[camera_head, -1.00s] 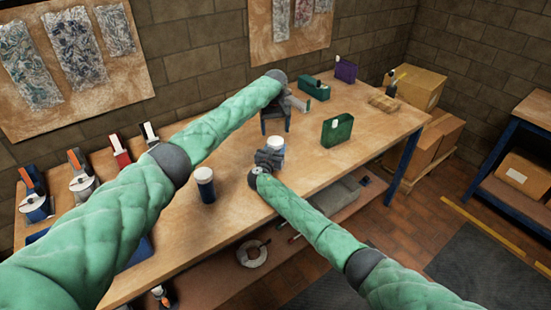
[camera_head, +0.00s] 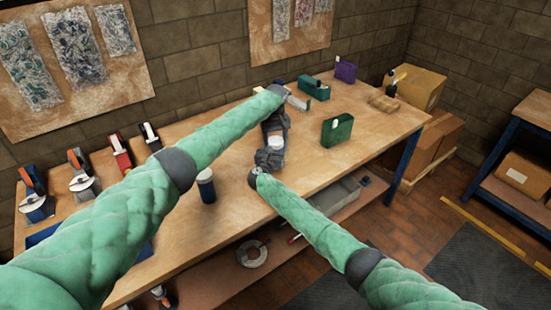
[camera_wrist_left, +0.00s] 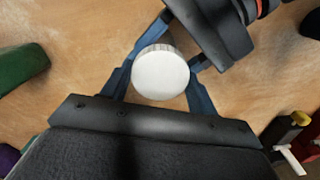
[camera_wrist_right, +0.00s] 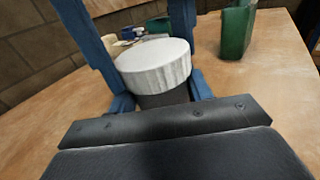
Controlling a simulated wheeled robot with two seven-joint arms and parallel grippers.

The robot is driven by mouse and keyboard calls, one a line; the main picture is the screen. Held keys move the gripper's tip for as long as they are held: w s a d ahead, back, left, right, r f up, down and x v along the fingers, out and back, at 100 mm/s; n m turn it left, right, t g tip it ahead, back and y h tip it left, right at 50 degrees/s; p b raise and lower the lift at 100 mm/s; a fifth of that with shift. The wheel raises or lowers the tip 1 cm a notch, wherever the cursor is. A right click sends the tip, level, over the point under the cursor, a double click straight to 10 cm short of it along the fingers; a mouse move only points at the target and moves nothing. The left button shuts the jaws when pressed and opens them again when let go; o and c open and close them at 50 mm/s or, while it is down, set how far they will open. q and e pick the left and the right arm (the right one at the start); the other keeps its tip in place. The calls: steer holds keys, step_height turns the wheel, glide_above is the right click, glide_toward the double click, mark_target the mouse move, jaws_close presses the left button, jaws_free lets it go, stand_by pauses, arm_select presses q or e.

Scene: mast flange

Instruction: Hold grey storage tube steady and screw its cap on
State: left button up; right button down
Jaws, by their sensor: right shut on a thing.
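The grey storage tube (camera_wrist_right: 163,99) stands upright on the bench with its white, ridged cap (camera_wrist_right: 153,62) on top. How far the cap is screwed on cannot be told. The cap is also seen from above in the left wrist view (camera_wrist_left: 160,74) and small in the head view (camera_head: 275,143). My right gripper (camera_head: 268,158) is shut on the tube below the cap. My left gripper (camera_head: 276,131) points down over the cap, its blue fingers open on either side with small gaps visible. The left wrist view hides most of the tube.
A dark blue container with a white lid (camera_head: 206,185) stands left of the tube. Tape dispensers (camera_head: 80,180) line the left.

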arm_select(q)
steer(key=shift+c, duration=1.3)
steer(key=m, duration=1.1)
steer(key=shift+m, duration=0.3)
steer(key=o, duration=1.1)
steer(key=shift+r, duration=2.25)
steer(key=shift+c, duration=0.5)
